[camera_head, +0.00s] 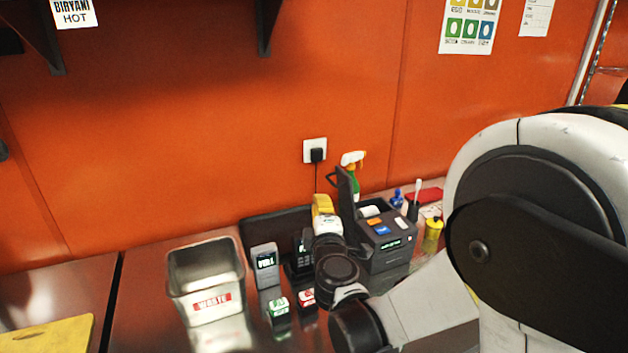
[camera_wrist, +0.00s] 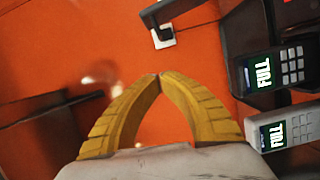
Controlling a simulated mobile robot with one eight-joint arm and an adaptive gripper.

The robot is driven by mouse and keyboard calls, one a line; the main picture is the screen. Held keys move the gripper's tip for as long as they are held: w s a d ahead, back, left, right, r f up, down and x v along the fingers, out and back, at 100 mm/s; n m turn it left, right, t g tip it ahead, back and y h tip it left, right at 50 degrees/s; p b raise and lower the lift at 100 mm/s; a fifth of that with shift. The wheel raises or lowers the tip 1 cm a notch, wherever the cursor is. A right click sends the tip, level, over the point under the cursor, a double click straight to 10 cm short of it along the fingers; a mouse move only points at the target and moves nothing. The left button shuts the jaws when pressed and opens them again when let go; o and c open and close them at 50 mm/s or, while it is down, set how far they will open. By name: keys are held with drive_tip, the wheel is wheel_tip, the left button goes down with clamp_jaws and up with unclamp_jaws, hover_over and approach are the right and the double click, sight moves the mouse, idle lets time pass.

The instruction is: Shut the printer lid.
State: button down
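The printer (camera_head: 392,250) is a dark box on the counter in the head view, with orange and blue marks on top and a lit green display on its front. Its lid (camera_head: 346,187) stands up, a dark panel at the printer's left side. White paper shows in the open top. My gripper (camera_head: 322,198), with yellow fingers, is just left of the raised lid; I cannot tell whether they touch. In the wrist view my gripper (camera_wrist: 158,76) has its fingertips together with nothing between them. I cannot make out the lid for certain in the wrist view.
A metal waste bin (camera_head: 206,280), a grey terminal (camera_head: 265,266) and small labelled boxes (camera_head: 279,307) stand left of the printer. A spray bottle (camera_head: 354,172) is behind it; a yellow bottle (camera_head: 433,230) is to its right. A plug (camera_head: 316,155) sits in the orange wall.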

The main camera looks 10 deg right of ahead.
drive_tip(key=w+d+n+b, duration=0.1)
drive_tip(key=w+d+b, duration=0.1)
drive_tip(key=w, duration=0.9)
drive_tip(key=shift+w+d+f+y+b, duration=0.15)
drive_tip(key=shift+d+f+y+b, duration=0.2)
drive_tip(key=shift+b, duration=0.4)
drive_tip(key=shift+a+r, duration=0.1)
